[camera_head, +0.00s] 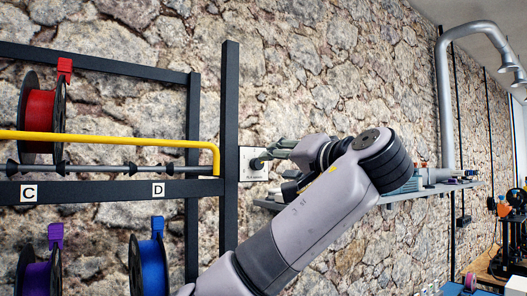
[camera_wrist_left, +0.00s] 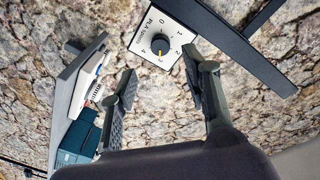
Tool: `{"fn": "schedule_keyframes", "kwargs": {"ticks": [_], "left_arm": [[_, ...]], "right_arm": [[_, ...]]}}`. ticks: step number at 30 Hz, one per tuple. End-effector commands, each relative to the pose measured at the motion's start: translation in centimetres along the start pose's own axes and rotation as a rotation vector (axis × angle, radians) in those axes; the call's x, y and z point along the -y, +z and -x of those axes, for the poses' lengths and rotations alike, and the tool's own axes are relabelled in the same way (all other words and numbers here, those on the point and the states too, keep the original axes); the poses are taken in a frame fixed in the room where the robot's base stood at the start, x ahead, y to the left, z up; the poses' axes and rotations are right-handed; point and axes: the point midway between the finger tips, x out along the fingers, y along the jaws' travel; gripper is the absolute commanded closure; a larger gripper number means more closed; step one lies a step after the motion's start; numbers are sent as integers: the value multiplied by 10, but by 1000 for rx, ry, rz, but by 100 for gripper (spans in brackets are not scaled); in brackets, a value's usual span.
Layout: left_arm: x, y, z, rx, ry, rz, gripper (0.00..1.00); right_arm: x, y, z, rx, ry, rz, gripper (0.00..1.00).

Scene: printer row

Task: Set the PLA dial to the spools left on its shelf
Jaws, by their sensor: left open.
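The PLA dial plate (camera_wrist_left: 146,29) is white and fixed to the stone wall, marked 0 to 4. Its dark knob (camera_wrist_left: 159,45) has a yellow pointer aimed at about 3. In the head view the dial (camera_head: 254,164) is beside the rack's dark post. My left gripper (camera_head: 279,151) is close to it; in the left wrist view its fingers (camera_wrist_left: 167,82) are open, apart and empty, below the knob in the picture. I cannot read which shelf is PLA. My right gripper is not in view.
A yellow bar (camera_head: 110,138) runs in front of the upper rod (camera_head: 105,168). Labels C and D mark the rail (camera_head: 90,190). Purple (camera_head: 36,278) and blue (camera_head: 152,266) spools hang below. A wall shelf (camera_head: 430,191) with equipment is right of the dial.

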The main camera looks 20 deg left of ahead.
Motion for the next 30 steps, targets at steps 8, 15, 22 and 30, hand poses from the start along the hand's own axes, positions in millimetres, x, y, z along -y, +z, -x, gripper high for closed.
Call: {"fn": "schedule_keyframes", "kwargs": {"ticks": [8, 15, 22, 30], "left_arm": [[3, -2, -56, 2, -2, -2, 57], [1, -1, -78, 1, 0, 0, 57], [0, 0, -81, -1, 0, 0, 57], [0, 0, -80, -1, 0, 0, 69]], "right_arm": [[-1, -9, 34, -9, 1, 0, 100], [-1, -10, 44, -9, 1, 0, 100], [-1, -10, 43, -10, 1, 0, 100], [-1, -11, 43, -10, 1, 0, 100]]}}
